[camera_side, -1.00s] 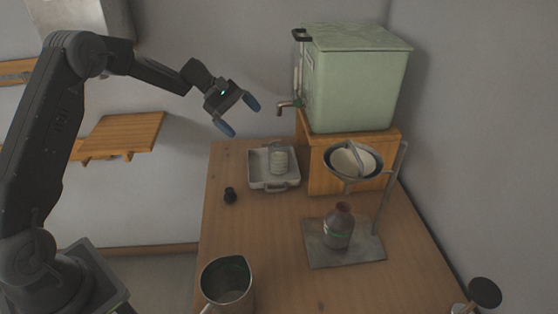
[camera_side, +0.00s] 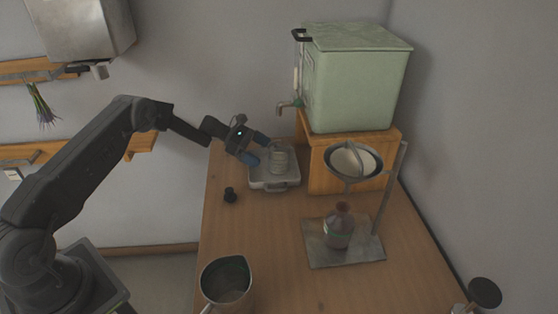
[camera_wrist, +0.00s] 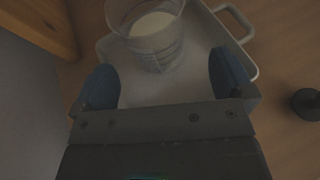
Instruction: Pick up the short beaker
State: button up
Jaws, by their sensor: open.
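The short beaker (camera_side: 280,160) is clear glass and stands upright in a shallow white tray (camera_side: 274,185) below the distiller's tap. In the wrist view the beaker (camera_wrist: 151,38) shows a whitish round area inside; I cannot tell if it is liquid or the base. My gripper (camera_side: 260,149) is open, its blue fingertips just left of the beaker. In the wrist view my gripper (camera_wrist: 163,84) has its two fingers spread, with the beaker ahead of and between them, apart from both. The tray (camera_wrist: 240,60) lies beneath.
The green distiller (camera_side: 355,80) with its tap (camera_side: 290,104) stands on a wooden block behind. A metal jug (camera_side: 226,282), and a stand with funnel (camera_side: 352,160) and brown bottle (camera_side: 338,227), stand nearer.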

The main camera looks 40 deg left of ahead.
aim_at(276, 156)
jog(key=shift+w+x, duration=0.1)
jog(key=shift+x, duration=1.4)
jog(key=shift+w+x, duration=0.15)
jog(key=shift+x, duration=1.4)
jog(key=shift+r, duration=0.1)
jog(key=c, duration=1.1)
jog(key=shift+c, duration=0.5)
jog(key=shift+r, duration=0.3)
